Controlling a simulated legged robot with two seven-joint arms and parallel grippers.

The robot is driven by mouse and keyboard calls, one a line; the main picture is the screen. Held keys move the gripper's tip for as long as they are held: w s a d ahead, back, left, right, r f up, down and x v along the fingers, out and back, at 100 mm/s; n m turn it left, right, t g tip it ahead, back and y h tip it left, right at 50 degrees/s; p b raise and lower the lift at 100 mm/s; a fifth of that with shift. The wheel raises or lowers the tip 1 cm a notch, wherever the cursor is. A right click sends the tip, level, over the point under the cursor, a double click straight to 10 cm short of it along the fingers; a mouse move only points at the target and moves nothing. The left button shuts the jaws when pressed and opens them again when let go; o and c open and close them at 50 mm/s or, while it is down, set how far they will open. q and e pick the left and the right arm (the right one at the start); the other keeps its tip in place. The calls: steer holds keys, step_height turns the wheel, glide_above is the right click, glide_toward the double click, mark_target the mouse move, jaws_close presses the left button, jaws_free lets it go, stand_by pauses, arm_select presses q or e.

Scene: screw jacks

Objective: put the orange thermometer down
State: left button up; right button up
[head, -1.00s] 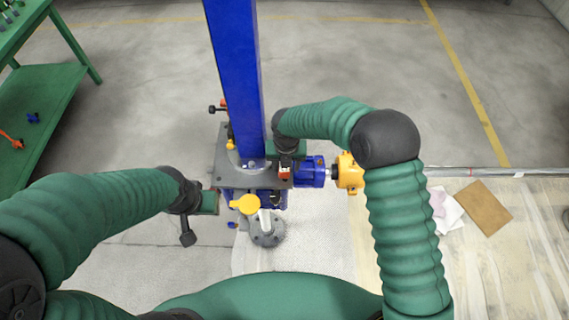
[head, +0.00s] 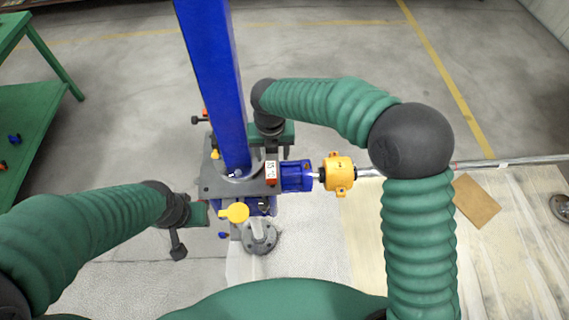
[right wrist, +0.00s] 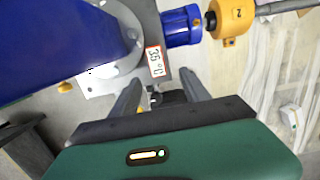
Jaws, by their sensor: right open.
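The orange thermometer (head: 271,172), a small block with a white "35 °C" face, sits at the right edge of the grey base plate (head: 212,184), beside the blue motor. It also shows in the right wrist view (right wrist: 155,61), just beyond my fingertips. My right gripper (head: 272,153) is behind it in the head view. In the right wrist view its two fingers (right wrist: 160,84) stand apart with no thermometer between them. My left gripper (head: 200,214) is at the plate's left side; its fingers are not clear.
A blue column (head: 212,85) rises from the plate close to my right gripper. The blue motor (head: 297,176) and a yellow coupling (head: 338,174) lead to a shaft on the right. A yellow cap (head: 234,212) and grey flange (head: 259,237) are in front. A green table (head: 30,125) stands left.

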steer(key=s+d+m, duration=0.9)
steer(key=m, duration=0.9)
steer(key=s+d+m+t, duration=0.1)
steer(key=s+d+m, duration=0.8)
steer(key=m, duration=0.9)
steer(key=shift+s+d+f, duration=0.15)
steer(key=shift+d+f, duration=0.2)
steer(key=shift+d, duration=0.45)
arm_select(q)
steer(key=shift+a, duration=0.2)
arm_select(e)
steer(key=shift+a, duration=0.1)
arm_select(q)
steer(key=shift+d, duration=0.2)
steer(key=shift+a, duration=0.1)
steer(key=shift+o, duration=0.2)
stand_by(1.1)
